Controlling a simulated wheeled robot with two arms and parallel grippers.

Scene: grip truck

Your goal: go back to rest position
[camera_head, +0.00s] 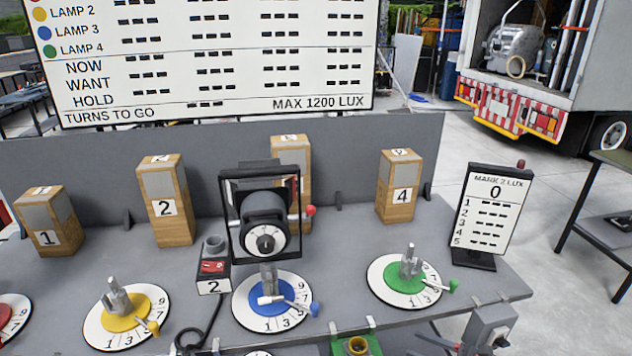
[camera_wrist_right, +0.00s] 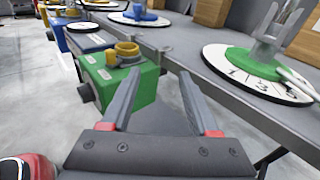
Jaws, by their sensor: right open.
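My right gripper (camera_head: 438,338) shows at the bottom of the head view, just off the front edge of the table. In the right wrist view the right gripper (camera_wrist_right: 160,82) has its two dark fingers spread apart with nothing between them. A green box with a yellow ring on top (camera_wrist_right: 122,75) stands beyond the fingertips. The green box also shows at the bottom of the head view (camera_head: 372,346). My left gripper is not in view.
The grey table (camera_head: 345,240) carries numbered wooden blocks, a black-framed lamp (camera_head: 265,225), and dials with yellow (camera_head: 122,311), blue and green (camera_head: 404,279) centres. A lux sign (camera_head: 490,208) stands at the right end.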

